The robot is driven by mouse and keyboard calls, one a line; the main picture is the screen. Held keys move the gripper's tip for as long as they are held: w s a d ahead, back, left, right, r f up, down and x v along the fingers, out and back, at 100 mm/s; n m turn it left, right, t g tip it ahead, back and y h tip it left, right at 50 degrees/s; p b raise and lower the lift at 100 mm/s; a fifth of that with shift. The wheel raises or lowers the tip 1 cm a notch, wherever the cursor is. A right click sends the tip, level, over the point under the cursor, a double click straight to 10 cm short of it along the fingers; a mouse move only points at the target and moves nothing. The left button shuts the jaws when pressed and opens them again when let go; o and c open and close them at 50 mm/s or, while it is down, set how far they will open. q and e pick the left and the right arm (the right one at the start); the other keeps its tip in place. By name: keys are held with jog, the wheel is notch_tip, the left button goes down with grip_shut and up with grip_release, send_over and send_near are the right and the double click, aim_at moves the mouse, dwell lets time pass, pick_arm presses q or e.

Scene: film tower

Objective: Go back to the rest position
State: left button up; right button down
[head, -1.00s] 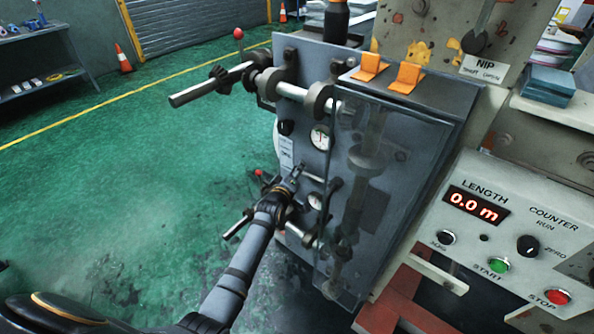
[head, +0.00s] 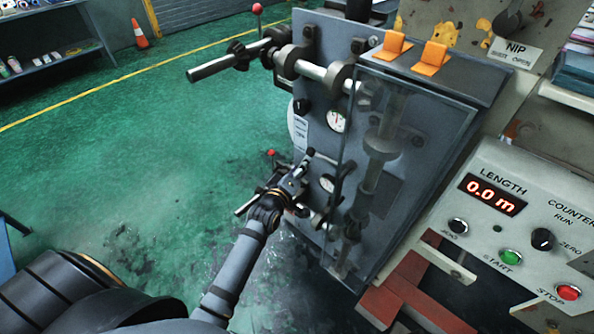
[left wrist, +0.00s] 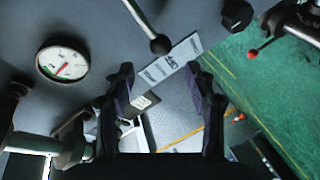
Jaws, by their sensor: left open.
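My left arm comes in from the lower left in the head view, and its gripper (head: 296,172) is in front of the grey machine panel (head: 322,84), near the lower gauge. In the left wrist view the two fingers of the left gripper (left wrist: 162,95) stand apart with nothing between them. Behind them are the panel, a white label strip (left wrist: 170,60) and a lever with a dark ball knob (left wrist: 160,44). Whether the fingers touch the panel cannot be told. My right gripper is not in view.
An upper shaft (head: 225,67) and a red-knobbed lever (head: 257,9) stick out left of the panel. A clear cover (head: 415,150) and a counter box (head: 520,215) are to the right. The green floor (head: 120,150) at left is open. An orange cone (head: 140,34) stands far back.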

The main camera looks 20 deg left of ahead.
pick_arm(q)
jog(key=shift+s+r, duration=0.15)
jog(key=shift+s, duration=0.8)
jog(key=s+a+f+m+g+p, duration=0.1)
jog(key=s+f+m+g, duration=0.3)
jog(key=f, duration=0.6)
jog(key=s+a+f+g+p, duration=0.1)
jog(key=s+f, duration=0.5)
jog(key=f, duration=0.4)
jog(key=s+a+f+m+g+p, duration=0.1)
jog(key=s+f+m+g, duration=0.3)
jog(key=f, duration=0.6)
jog(key=s+a+f+m+g, duration=0.1)
jog(key=s+f, duration=0.3)
jog(key=s, duration=0.6)
jog(key=s+a+f+m+g+p, duration=0.1)
jog(key=s+f+g, duration=0.2)
jog(key=s, duration=0.8)
jog(key=s+a+f+m+g+y+p, duration=0.1)
jog(key=s+f, duration=0.5)
jog(key=s, duration=0.5)
jog(key=shift+a+f+m+g, duration=0.3)
jog(key=shift+a+f+g, duration=0.1)
